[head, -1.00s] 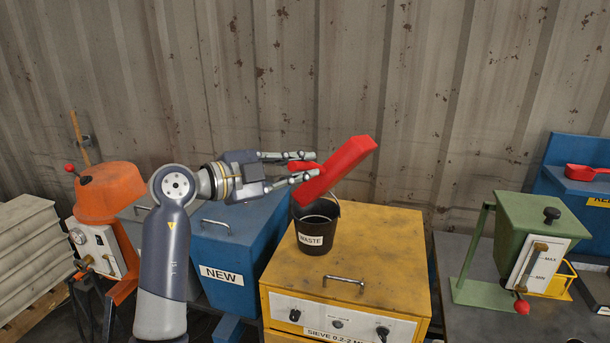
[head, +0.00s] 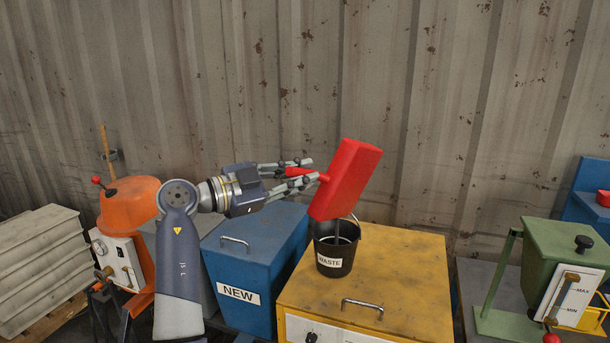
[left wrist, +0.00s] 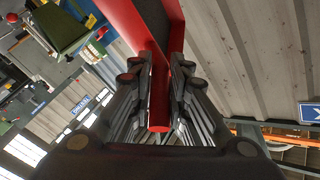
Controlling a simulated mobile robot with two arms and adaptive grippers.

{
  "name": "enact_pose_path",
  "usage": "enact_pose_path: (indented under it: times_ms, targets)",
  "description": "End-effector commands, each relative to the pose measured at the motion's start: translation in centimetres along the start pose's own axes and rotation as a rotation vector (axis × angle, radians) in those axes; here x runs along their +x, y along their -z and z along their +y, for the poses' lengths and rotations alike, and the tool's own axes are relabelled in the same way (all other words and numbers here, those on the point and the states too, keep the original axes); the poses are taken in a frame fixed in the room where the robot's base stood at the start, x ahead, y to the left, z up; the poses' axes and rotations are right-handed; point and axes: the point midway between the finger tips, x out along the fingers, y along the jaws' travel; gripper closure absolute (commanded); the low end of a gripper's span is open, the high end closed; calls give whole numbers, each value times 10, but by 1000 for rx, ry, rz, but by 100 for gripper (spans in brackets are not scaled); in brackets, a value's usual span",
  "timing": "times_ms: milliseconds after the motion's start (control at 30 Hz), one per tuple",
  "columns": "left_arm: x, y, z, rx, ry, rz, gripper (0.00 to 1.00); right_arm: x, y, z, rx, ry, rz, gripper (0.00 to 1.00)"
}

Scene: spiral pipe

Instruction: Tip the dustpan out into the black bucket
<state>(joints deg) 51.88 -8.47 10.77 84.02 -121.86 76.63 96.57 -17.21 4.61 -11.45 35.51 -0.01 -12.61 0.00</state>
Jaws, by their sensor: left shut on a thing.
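The red dustpan (head: 347,180) is steeply tilted above the black bucket (head: 333,258), with its lower end over the bucket's opening. A thin dark streak (head: 337,230) runs from that lower end down into the bucket. My left gripper (head: 313,171) is shut on the dustpan's handle, to the left of the pan. In the left wrist view, the red handle (left wrist: 160,100) lies between the fingers, and dark grey material shows in the pan (left wrist: 122,18). The bucket is upright, labelled WASTE, and its inside is mostly hidden. My right gripper is not in view.
The bucket stands on a yellow sieve machine (head: 400,265) with a metal handle (head: 362,306). A blue bin (head: 268,250) marked NEW is at its left. A green hopper (head: 562,250) stands at the right. A corrugated wall (head: 430,90) closes the back.

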Motion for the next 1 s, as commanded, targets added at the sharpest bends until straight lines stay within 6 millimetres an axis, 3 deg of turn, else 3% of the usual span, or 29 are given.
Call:
enact_pose_path:
  times_ms: [1000]
  targets:
    - [-16,-26,-38,-291,67,81,100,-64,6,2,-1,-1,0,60]
